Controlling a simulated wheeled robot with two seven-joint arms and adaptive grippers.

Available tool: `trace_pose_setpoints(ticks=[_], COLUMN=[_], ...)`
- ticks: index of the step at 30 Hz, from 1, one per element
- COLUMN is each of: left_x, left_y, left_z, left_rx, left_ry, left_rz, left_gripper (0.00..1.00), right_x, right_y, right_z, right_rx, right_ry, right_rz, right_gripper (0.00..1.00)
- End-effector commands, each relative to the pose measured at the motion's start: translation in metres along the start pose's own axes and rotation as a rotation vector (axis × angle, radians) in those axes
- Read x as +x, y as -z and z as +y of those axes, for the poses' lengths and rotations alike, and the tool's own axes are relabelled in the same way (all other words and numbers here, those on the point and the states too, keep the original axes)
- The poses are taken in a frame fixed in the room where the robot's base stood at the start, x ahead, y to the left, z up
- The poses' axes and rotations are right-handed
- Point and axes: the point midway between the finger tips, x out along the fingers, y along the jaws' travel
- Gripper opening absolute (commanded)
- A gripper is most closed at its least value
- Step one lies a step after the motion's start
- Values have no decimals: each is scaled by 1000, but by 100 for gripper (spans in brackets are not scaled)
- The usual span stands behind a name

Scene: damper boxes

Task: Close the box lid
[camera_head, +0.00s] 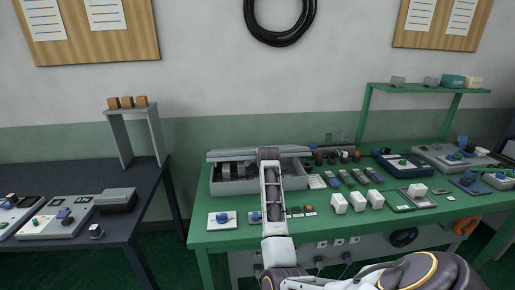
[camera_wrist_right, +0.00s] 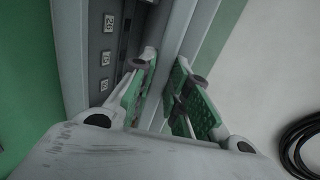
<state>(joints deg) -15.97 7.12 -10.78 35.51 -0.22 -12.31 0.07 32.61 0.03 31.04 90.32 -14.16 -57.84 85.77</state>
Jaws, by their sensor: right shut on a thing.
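The grey box (camera_head: 234,187) stands on the green table near its left end. Its long grey lid (camera_head: 232,154) shows along the back, above the open front, with dark contents visible beneath it. My right arm reaches in from the bottom right and passes in front of the box. My right gripper (camera_head: 268,154) is at the lid, right of its middle. In the wrist view the green-padded fingers of my right gripper (camera_wrist_right: 165,92) stand on either side of the grey lid edge (camera_wrist_right: 176,40) and are shut on it. My left gripper is not in view.
The green table (camera_head: 215,238) holds several small parts, white blocks (camera_head: 357,201) and a blue-and-white tray (camera_head: 403,167) right of the box. A green shelf (camera_head: 420,89) stands behind. A dark table (camera_head: 150,190) is at the left, with a gap between.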

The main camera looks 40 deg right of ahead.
Motion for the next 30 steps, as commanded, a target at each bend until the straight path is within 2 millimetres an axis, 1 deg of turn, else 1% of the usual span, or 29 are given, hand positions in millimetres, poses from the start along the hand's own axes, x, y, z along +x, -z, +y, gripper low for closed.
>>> trace_pose_setpoints(ticks=[1,6,9,12,15,19,29,30], left_x=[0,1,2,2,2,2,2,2], left_y=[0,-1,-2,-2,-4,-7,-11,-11], left_z=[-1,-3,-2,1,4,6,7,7], left_rx=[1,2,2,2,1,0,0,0], left_ry=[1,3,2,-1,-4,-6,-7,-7], left_rz=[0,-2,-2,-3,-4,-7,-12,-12], left_gripper=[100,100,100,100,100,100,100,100], right_x=[4,12,18,22,25,27,27,27], right_y=[-1,0,-1,0,0,0,0,0], right_z=[17,54,71,82,88,92,92,92], right_rx=[0,0,-1,-1,0,0,0,0], right_ry=[-9,-8,-9,-7,-6,-4,-3,-2], right_rz=[-3,-3,-4,-3,-3,-3,-3,-3], right_gripper=[0,0,0,0,0,0,0,22])
